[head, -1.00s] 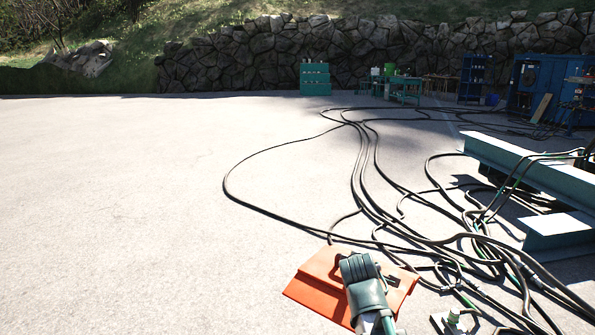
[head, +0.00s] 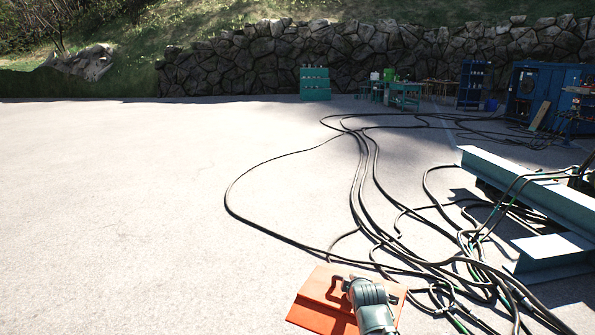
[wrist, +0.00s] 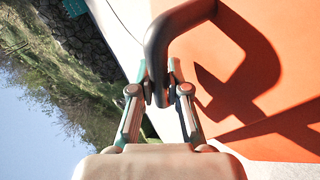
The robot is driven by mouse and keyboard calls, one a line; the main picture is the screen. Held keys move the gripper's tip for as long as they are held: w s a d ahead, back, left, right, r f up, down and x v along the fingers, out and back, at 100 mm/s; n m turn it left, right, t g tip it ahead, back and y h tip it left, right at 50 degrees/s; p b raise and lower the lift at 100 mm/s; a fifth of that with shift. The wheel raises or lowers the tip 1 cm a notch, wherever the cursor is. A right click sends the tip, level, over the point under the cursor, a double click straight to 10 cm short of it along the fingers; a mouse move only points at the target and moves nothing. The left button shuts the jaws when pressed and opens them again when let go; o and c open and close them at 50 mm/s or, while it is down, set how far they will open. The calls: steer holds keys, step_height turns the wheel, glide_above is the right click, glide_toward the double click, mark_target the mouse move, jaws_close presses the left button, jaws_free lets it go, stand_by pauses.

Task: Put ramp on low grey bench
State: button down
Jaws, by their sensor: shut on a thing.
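The orange ramp (head: 322,299) is a flat folded plate with a bar handle, at the bottom middle of the head view. My gripper (head: 346,286) is at its handle. In the wrist view, the fingers (wrist: 160,88) are shut on the dark curved handle (wrist: 163,47), and the orange plate (wrist: 275,60) fills the right side. The ramp's lower edge is partly cut off or hidden by my arm in the head view. I cannot make out for sure which thing is the low grey bench; a low grey-green beam-like block (head: 552,252) stands at the right.
Many black cables (head: 375,215) lie looped across the ground right of and beyond the ramp. A long grey-green steel beam (head: 520,180) lies at the right. Teal workbenches (head: 405,92), a teal cabinet (head: 315,84) and blue machinery (head: 530,85) stand far back. The pavement at left is clear.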

steer(key=shift+w+d+r+p, duration=0.1)
steer(key=shift+d+r+p, duration=0.1)
steer(key=shift+r+p, duration=2)
